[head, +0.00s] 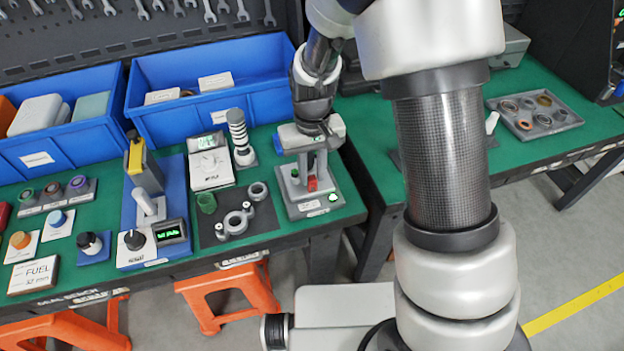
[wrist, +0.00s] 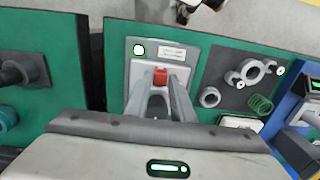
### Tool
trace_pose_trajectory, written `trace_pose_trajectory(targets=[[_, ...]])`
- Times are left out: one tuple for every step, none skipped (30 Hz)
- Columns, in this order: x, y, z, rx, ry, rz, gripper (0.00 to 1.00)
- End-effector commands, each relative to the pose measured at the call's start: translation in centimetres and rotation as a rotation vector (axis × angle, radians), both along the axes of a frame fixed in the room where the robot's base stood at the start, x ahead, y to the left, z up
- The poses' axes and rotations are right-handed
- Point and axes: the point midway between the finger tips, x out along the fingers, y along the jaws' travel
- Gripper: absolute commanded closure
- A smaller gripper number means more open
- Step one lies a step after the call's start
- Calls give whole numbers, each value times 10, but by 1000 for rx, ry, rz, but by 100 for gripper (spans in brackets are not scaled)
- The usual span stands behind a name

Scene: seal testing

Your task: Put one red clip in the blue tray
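A small red piece, which looks like a red clip (head: 312,184), is at the grey test stand (head: 333,196) near the bench's right front corner. My gripper (head: 309,172) points down over this stand, its two fingers on either side of the red piece. In the wrist view the red piece (wrist: 160,77) shows at the fingertips; whether they press on it cannot be told. Two blue bins stand at the back of the bench, a right one (head: 175,121) and a left one (head: 75,156); which is the blue tray is unclear.
White boxes (head: 215,82) lie in the right bin. A striped post (head: 238,132), a white meter (head: 210,170) and a dark mat with grey rings (head: 240,222) are left of the stand. A gap separates the right bench (head: 560,140). Orange stools (head: 230,290) stand in front.

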Motion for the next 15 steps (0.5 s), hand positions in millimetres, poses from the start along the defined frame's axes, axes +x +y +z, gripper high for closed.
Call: trace_pose_trajectory(targets=[[-1, 0, -9, -1, 3, 0, 78], [-1, 0, -12, -1, 3, 0, 78], [0, 0, -16, -1, 2, 0, 78], [0, 0, -19, -1, 2, 0, 78], [0, 0, -21, -1, 2, 0, 78], [0, 0, -23, 0, 2, 0, 78], [0, 0, -25, 1, 1, 0, 78], [0, 0, -26, 1, 1, -1, 78], [0, 0, -27, 1, 0, -1, 78], [0, 0, -27, 1, 0, -1, 78], [0, 0, -28, 1, 0, -1, 78], [0, 0, -28, 1, 0, -1, 78], [0, 0, -28, 1, 0, -1, 78], [0, 0, -28, 1, 0, -1, 78], [0, 0, -28, 1, 0, -1, 78]])
